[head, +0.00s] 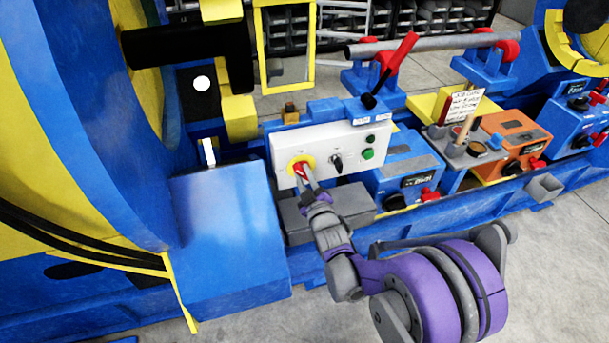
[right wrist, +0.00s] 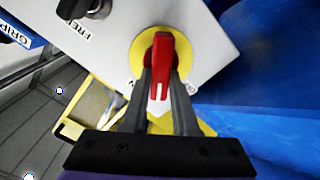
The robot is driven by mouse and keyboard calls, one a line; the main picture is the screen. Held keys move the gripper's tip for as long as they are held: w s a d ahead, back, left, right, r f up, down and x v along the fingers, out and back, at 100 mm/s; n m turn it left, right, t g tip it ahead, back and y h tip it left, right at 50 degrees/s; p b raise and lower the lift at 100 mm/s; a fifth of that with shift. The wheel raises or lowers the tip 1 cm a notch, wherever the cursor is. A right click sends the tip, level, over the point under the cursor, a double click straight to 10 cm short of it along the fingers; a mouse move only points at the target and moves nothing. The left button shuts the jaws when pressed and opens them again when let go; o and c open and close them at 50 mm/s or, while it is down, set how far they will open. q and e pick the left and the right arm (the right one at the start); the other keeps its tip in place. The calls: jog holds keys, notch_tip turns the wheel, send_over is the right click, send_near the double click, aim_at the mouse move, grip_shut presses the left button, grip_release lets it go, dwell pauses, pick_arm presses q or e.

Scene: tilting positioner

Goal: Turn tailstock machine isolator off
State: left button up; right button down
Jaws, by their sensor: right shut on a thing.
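The isolator is a red handle (head: 300,170) on a round yellow plate (head: 309,160), at the left of a white control panel (head: 328,150). In the right wrist view the red handle (right wrist: 161,64) stands in front of its yellow disc (right wrist: 144,47). My right gripper (head: 305,178) reaches the handle from the front. Its two grey fingers (right wrist: 160,80) are shut on the lower part of the red handle, one on each side. My left gripper is not in view.
Right of the isolator, the panel carries a black selector switch (head: 337,162) and a green button (head: 368,154). A grey box (head: 352,205) sits below it. A large blue housing (head: 230,240) stands close at the left. Blue and orange boxes (head: 512,138) line the right.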

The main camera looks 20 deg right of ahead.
jog(key=n, duration=0.5)
jog(key=shift+a+f+n, duration=0.2)
jog(key=shift+f+n, duration=0.05)
jog(key=shift+n, duration=0.05)
jog(key=shift+f+n+b, duration=0.2)
jog(key=shift+n+b, duration=0.15)
jog(key=shift+n, duration=1.95)
jog(key=c, duration=0.7)
grip_release()
jog(key=s, duration=1.1)
jog(key=shift+d, duration=0.15)
